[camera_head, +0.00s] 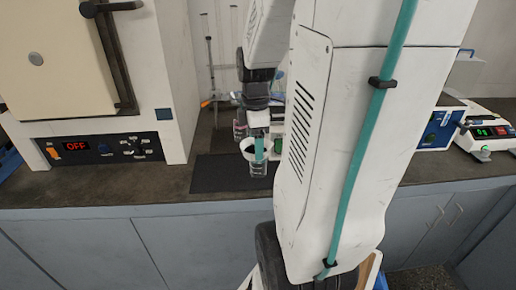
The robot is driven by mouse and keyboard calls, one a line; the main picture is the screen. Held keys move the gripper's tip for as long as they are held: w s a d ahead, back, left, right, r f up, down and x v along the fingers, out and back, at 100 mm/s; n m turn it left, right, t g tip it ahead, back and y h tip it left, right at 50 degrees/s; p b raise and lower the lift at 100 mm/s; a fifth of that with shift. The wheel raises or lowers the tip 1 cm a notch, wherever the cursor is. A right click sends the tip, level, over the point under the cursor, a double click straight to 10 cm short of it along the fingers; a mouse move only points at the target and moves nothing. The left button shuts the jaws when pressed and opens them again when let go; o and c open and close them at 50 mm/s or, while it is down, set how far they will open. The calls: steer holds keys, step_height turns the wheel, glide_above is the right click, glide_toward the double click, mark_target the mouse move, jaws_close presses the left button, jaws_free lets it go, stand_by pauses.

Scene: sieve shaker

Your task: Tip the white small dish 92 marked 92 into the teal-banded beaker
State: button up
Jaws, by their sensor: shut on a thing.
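My gripper (257,136) is in the middle of the view, over the bench, pointing down. It is shut on a small white round dish (246,149), seen as a pale rim at the fingers. The number on the dish cannot be read. A clear glass vessel (258,169), probably the beaker, shows just below the gripper and dish, over the dark mat. A small teal patch shows above the glass, but I cannot tell whether it is the beaker's band. The dish's tilt and contents cannot be made out.
A dark mat (211,174) lies on the bench. An oven (103,150) with an "OFF" display stands left. A blue device (440,128) and a white instrument with a lit display (488,139) stand right. My arm hides the bench right of the gripper.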

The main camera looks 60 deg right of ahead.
steer(key=w+d+f+t+y, duration=0.2)
steer(key=w+d, duration=0.3)
steer(key=w, duration=0.3)
steer(key=shift+f+t+y, duration=0.15)
steer(key=shift+t+y, duration=0.25)
steer(key=t+y, duration=0.2)
steer(key=d+t+y, duration=0.1)
steer(key=shift+s+r, duration=0.35)
steer(key=shift+s, duration=0.05)
steer(key=shift+s+d+t+y, duration=0.2)
steer(key=shift+t+y, duration=0.35)
steer(key=shift+y, duration=0.05)
steer(key=shift+s+d+t+y, duration=0.2)
steer(key=shift+t+y, duration=0.35)
steer(key=shift+y, duration=0.05)
steer(key=t+y, duration=0.2)
steer(key=s+d+f+t+y, duration=0.1)
steer(key=y, duration=0.1)
steer(key=s+d+t+y, duration=0.1)
steer(key=t, duration=0.1)
steer(key=shift+s+d+f+t+y, duration=0.15)
steer(key=shift+f+t+y, duration=0.15)
steer(key=shift+y, duration=0.1)
steer(key=shift+r, duration=0.1)
